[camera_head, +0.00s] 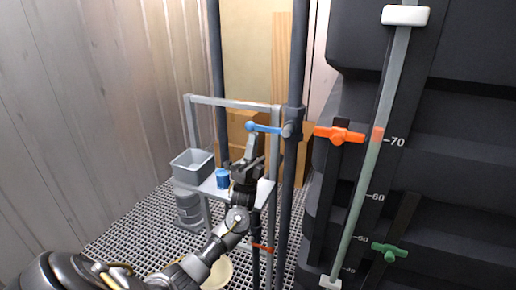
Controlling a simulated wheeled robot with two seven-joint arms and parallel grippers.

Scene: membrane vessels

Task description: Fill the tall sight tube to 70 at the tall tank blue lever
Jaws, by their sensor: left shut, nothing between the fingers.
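The tall sight tube (364,190) runs up the front of the dark tall tank (465,180). I cannot tell exactly where the level sits within the band. The blue lever (265,128) sticks out level to the left from a dark upright pipe (292,150). My left gripper (251,138) is shut and empty, its tips just below the lever's left end; whether they touch is unclear. My right gripper is out of view.
An orange lever (340,134) and a green lever (390,251) sit on the tank side. Behind my arm stands a cart (232,102) with a grey bin (193,166) and blue cup (222,178). Grated floor lies left.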

